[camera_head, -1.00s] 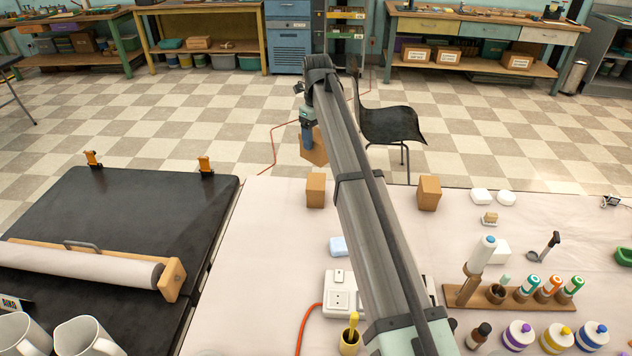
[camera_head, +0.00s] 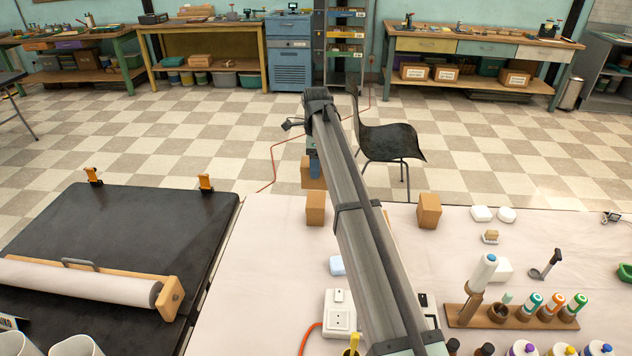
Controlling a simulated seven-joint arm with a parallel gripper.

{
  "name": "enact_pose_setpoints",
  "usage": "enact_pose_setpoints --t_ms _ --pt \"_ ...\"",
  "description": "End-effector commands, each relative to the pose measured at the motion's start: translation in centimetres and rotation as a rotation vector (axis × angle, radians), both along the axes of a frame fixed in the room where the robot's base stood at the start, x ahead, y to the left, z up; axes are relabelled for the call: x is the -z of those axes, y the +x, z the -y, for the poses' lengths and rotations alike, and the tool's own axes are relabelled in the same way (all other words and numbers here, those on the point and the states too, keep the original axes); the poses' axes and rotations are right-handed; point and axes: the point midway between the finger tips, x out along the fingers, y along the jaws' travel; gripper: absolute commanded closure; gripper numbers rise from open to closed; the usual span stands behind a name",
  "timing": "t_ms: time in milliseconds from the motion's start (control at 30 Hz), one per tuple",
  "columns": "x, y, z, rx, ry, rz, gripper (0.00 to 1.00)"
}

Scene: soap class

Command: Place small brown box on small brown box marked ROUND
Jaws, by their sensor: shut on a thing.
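My gripper (camera_head: 314,164) is shut on a small brown box (camera_head: 312,176), partly hidden by the gripper and arm. In the picture, the held box is just above a second brown box (camera_head: 315,208) standing near the table's far edge. I cannot tell from this view whether the two touch. A third brown box (camera_head: 429,211) stands to the right, past my arm. No ROUND marking is readable on any box.
The pale table (camera_head: 265,240) has free room left of the boxes. White soaps (camera_head: 482,213) and a wooden rack of bottles (camera_head: 470,314) are at right. A black-topped table (camera_head: 120,235) is at left.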

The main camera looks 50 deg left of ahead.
Motion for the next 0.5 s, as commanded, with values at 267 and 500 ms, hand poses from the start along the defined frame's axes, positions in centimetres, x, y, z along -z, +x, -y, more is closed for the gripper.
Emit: enact_pose_setpoints --t_ms 267,500 --pt "2.7 0.0 0.0 0.001 0.000 0.000 0.68" --pt "5.5 0.0 0.0 0.002 -0.001 -0.001 0.68"
